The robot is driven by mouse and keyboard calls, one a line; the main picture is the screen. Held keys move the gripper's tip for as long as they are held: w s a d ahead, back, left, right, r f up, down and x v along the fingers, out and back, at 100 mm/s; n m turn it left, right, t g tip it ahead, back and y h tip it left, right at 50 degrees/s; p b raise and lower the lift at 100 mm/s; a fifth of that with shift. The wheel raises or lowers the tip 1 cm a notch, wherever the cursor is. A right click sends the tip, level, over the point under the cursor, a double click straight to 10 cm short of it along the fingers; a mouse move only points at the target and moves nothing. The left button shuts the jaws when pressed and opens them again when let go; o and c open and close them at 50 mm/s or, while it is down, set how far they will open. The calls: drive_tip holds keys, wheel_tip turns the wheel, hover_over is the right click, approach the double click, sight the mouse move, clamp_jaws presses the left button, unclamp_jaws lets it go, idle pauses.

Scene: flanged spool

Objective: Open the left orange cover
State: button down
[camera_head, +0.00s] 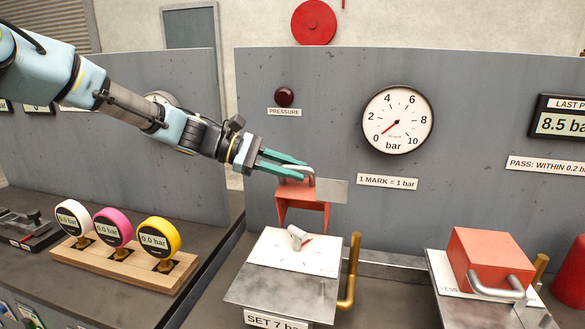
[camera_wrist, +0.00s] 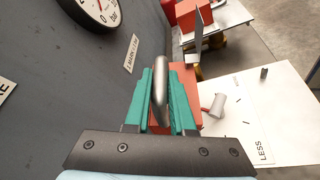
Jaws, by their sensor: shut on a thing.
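The left orange cover (camera_head: 302,215) is tipped up at the back of its station, its open underside facing forward. Its grey handle (camera_wrist: 160,90) lies between the green fingers of my gripper (camera_head: 300,165), which are shut on it. In the wrist view my gripper (camera_wrist: 160,98) has a finger on each side of the handle, with the cover's orange body (camera_wrist: 188,80) behind. Below the raised cover, a white dial plate (camera_head: 290,250) with a grey knob (camera_head: 300,237) lies exposed. The knob also shows in the wrist view (camera_wrist: 213,106).
A second orange cover (camera_head: 490,258) with a grey handle sits down over the right station. A brass pipe (camera_head: 351,272) stands right of the left station. The grey panel (camera_head: 330,100) with a pressure gauge (camera_head: 397,120) rises close behind. Three coloured gauges (camera_head: 117,228) stand at left.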

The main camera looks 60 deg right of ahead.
drive_tip(key=shift+f, duration=0.1)
drive_tip(key=c, duration=0.8)
unclamp_jaws()
drive_tip(key=shift+o, duration=0.2)
drive_tip(key=b+v, duration=0.3)
drive_tip(key=v, duration=0.7)
drive_tip(key=shift+w+a+r+b, duration=0.2)
drive_tip(key=shift+w+b, duration=0.1)
drive_tip(key=shift+b, duration=0.05)
